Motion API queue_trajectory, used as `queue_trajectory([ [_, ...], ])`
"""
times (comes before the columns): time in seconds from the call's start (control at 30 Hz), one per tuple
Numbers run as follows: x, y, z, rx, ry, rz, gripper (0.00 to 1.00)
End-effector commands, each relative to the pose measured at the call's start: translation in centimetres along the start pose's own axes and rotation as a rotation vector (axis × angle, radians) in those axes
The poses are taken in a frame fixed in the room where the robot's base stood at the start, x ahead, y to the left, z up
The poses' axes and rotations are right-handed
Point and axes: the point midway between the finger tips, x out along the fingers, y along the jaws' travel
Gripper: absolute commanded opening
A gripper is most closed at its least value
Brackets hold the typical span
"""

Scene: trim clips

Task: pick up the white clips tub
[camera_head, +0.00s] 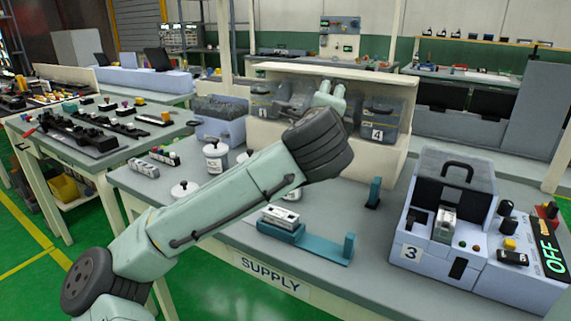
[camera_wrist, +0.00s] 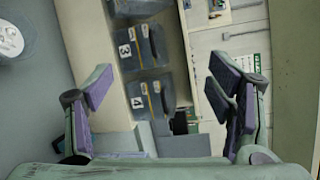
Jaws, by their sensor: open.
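Several white round tubs with knobbed lids stand on the supply table's left part; one (camera_head: 216,157) stands at the back, and another (camera_head: 185,189) is partly hidden by my arm. I cannot read which one holds clips. A white round lid (camera_wrist: 10,40) shows at the upper left edge of the wrist view. My gripper (camera_wrist: 160,70) is open and empty, its two fingers wide apart. In the head view, its pale fingers (camera_head: 330,94) show beyond my dark wrist, up near the shelf bins and away from the tubs.
Grey numbered bins (camera_head: 379,120) sit in a cream shelf (camera_head: 398,158) at the back. A teal fixture (camera_head: 318,247) holds a white part at the table front. A station marked 3 (camera_head: 440,215) stands at right.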

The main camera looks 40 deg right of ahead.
Motion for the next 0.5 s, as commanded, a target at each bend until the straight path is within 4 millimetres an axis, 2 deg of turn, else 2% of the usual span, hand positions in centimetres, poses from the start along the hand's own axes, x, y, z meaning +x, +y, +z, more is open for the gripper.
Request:
queue_trajectory([
  [0.03, 1.4, 3.5, -4.0, 0.182, -0.004, 0.142, 0.74],
  [0.07, 1.9, 5.7, -5.4, 0.284, -0.015, 0.225, 0.74],
  [0.1, 2.1, 8.4, -6.5, 0.416, -0.038, 0.327, 0.74],
  [0.2, 1.9, 13.2, -7.0, 0.700, -0.112, 0.542, 0.74],
  [0.3, 0.9, 15.5, -5.9, 0.900, -0.191, 0.697, 0.74],
  [0.5, 0.0, 16.9, -3.9, 1.066, -0.273, 0.844, 0.74],
])
